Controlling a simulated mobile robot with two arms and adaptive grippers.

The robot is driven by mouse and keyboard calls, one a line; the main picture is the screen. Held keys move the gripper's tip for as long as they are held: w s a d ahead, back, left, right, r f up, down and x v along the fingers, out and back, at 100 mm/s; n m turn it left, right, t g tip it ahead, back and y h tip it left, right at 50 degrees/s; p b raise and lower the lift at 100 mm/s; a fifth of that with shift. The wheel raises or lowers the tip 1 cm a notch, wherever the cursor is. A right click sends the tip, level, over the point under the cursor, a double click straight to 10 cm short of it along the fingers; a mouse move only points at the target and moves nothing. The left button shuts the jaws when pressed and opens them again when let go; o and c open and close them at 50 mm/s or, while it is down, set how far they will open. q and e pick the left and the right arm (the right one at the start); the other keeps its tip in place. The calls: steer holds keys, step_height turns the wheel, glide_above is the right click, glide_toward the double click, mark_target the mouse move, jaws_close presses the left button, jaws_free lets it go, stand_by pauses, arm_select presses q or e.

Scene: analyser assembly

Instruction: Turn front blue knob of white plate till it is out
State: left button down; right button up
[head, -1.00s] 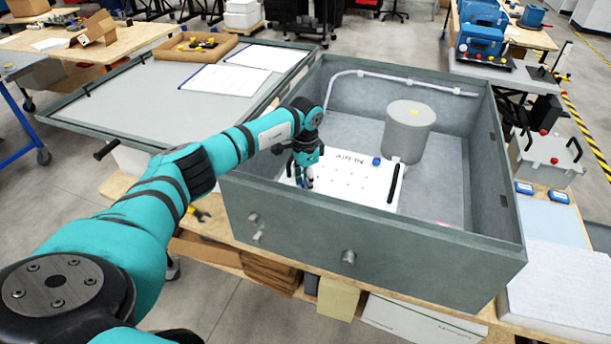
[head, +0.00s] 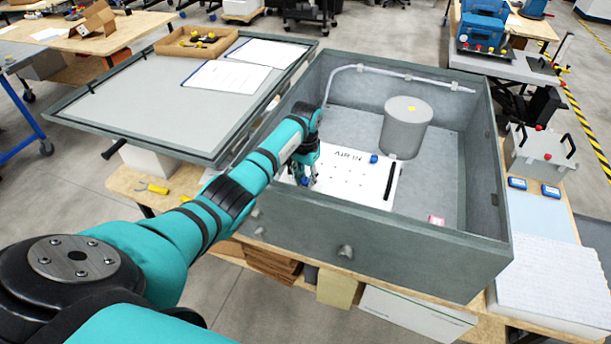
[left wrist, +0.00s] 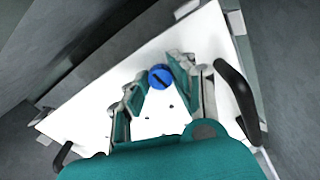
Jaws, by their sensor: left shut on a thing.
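The white plate (head: 345,190) lies inside the grey open box, with dark lettering, small holes and black handles. My left gripper (head: 308,184) reaches down over the plate's left front part. In the left wrist view the front blue knob (left wrist: 160,77), with a dark slot across its top, sits between the fingertips of my left gripper (left wrist: 158,80), which is shut on it. In the head view the fingers mostly hide this knob. Whether it is clear of the plate I cannot tell. Another blue knob (head: 374,159) stands at the plate's back edge. My right gripper is not in view.
The grey box (head: 400,245) has high walls around the plate. A grey cylinder (head: 406,128) stands behind the plate, and a pale pipe (head: 400,76) runs along the back wall. A small red-and-white item (head: 436,220) lies on the floor right of the plate.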

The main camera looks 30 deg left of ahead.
mark_target(306, 180)
arm_select(q)
steer(key=shift+s+f, duration=0.25)
steer(key=shift+f, duration=0.05)
steer(key=c, duration=1.1)
jaws_free()
steer(key=shift+w, duration=0.15)
steer(key=shift+r, duration=0.15)
steer(key=shift+w+r, duration=0.1)
steer(key=shift+r, duration=0.2)
step_height(306, 180, up, 11)
steer(key=shift+r, duration=0.15)
